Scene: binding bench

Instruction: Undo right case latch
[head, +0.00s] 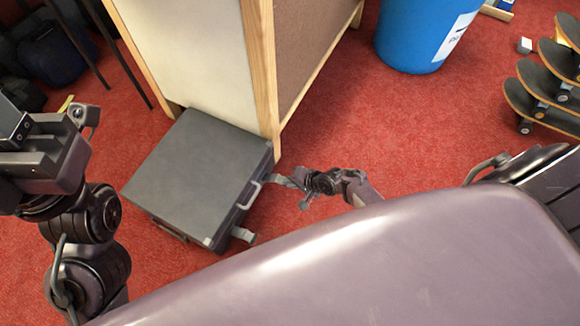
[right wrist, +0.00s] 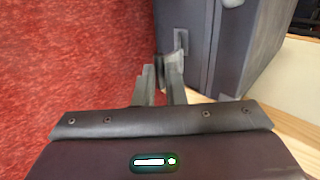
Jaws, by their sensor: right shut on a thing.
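A dark grey case (head: 200,165) lies flat on the red carpet in the head view. Its latch side faces my right arm, with a pale handle (head: 251,194) in the middle. The latch nearer the bottom of the picture (head: 243,234) sticks out from the side. My right gripper (head: 284,181) is at the other end of that side, shut on the right case latch (right wrist: 166,66), which stands out from the case wall. The case also fills the top right of the wrist view (right wrist: 235,50).
A wooden-framed cabinet (head: 264,75) stands directly behind the case, close to my right gripper. A blue bin (head: 405,40) and a rack of skateboards (head: 545,90) stand further right. Open carpet lies between them.

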